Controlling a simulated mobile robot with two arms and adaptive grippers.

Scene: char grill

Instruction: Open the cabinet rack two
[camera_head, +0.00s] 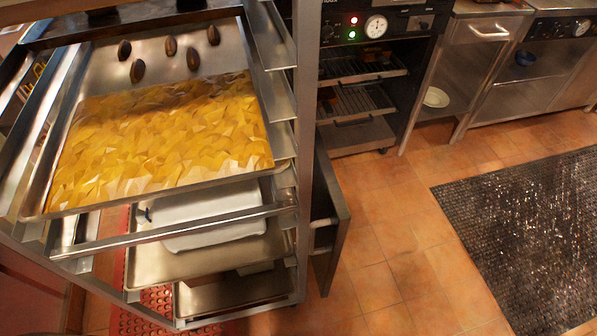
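An oven-like cabinet (405,90) stands at the back centre, with its front open and its inside in view. It holds an upper wire rack (365,70), a middle rack (358,104) and a lower metal shelf or drawer (360,138). The racks appear to sit inside the cabinet, partly hidden on the left by the tall trolley post. A dark panel with a light handle (335,215), possibly the cabinet's open door, stands behind the trolley post. Which rack counts as two I cannot tell. Neither of my grippers is in view.
A metal tray trolley (305,130) fills the left foreground. Its top tray (225,50) holds yellow pieces (165,140) and several dark oval items. Metal counters line the back right; a white plate (436,97) sits low there. A dark mat (530,230) lies right; tiled floor (395,230) is clear.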

